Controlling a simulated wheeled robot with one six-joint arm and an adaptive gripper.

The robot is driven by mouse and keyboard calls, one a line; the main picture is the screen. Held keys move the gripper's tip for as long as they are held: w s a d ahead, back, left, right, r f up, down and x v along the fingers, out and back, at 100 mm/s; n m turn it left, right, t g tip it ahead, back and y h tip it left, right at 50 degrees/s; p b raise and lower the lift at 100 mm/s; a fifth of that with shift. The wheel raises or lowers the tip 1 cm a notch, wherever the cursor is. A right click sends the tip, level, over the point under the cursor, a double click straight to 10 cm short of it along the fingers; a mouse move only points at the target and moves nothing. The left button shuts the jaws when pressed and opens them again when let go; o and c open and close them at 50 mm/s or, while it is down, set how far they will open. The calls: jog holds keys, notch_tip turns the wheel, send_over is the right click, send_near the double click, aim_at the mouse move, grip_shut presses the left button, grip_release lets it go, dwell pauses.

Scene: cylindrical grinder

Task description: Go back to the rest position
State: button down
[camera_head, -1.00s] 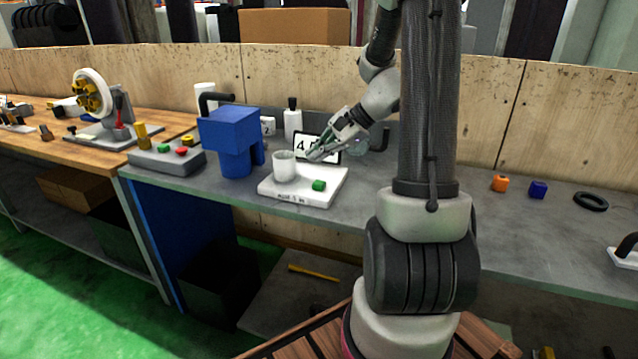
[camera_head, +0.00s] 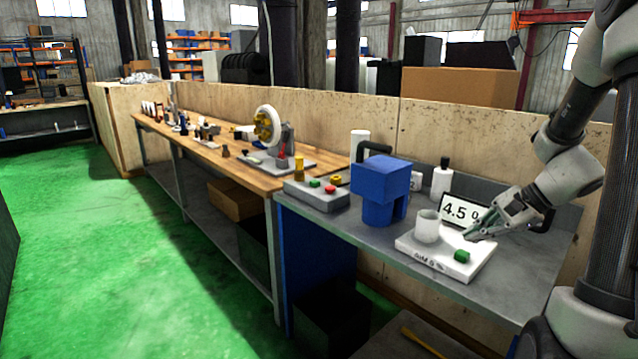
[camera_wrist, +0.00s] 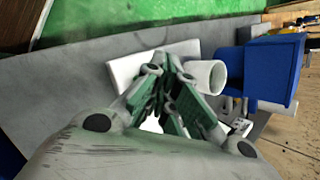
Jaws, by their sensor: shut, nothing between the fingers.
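My gripper (camera_head: 472,236) is at the right of the head view, above the right side of a white scale plate (camera_head: 428,255). It is shut and nothing shows between its fingers. In the wrist view my gripper (camera_wrist: 168,78) fills the middle, its fingers pointing toward the plate (camera_wrist: 122,74). A white cup (camera_head: 428,228) stands on the plate, left of the fingers. My arm is bent, reaching out over the grey bench.
A wooden bench (camera_head: 215,150) runs left with a grinder wheel (camera_head: 268,128). The green floor (camera_head: 120,250) at the left is clear.

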jog(key=s+a+r+n+h, duration=0.2)
jog(key=s+r+n, duration=0.4)
jog(key=s, duration=0.4)
jog(key=s+a+r+n+h, duration=0.3)
jog(key=s+r+n+h, duration=0.1)
jog(key=s+r+n, duration=0.3)
jog(key=s+n, duration=0.2)
jog(key=s, duration=0.1)
jog(key=shift+h, duration=0.4)
jog(key=shift+a, duration=0.1)
